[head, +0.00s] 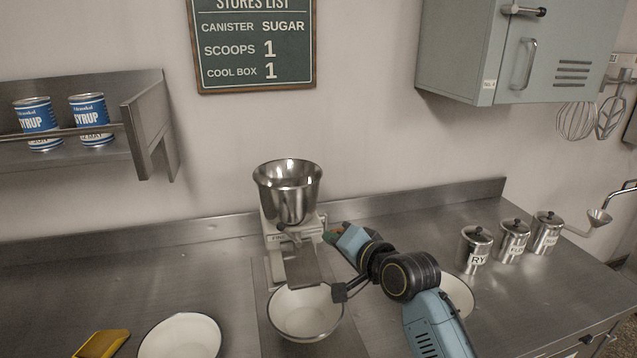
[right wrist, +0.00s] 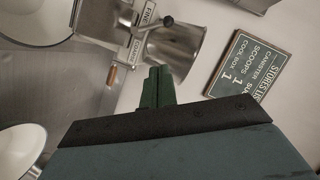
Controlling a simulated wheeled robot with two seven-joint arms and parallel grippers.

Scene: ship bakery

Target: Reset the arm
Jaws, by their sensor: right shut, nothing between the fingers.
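My right arm comes in from the lower right in the head view. Its gripper (head: 333,238) is shut and empty, just right of the mill with the steel hopper (head: 288,190). I cannot tell whether it touches the mill. In the right wrist view the shut green fingers (right wrist: 157,87) point toward the hopper (right wrist: 172,48), with nothing between them. A white bowl (head: 306,325) stands below the mill's chute, left of my right forearm. My left gripper does not show.
A second bowl (head: 180,340) and a yellow-and-dark item (head: 102,344) are at the front left. Another bowl (head: 459,294) is partly hidden behind my right arm. Labelled canisters (head: 475,250) stand at right. A grey wall cabinet (head: 500,50) hangs above.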

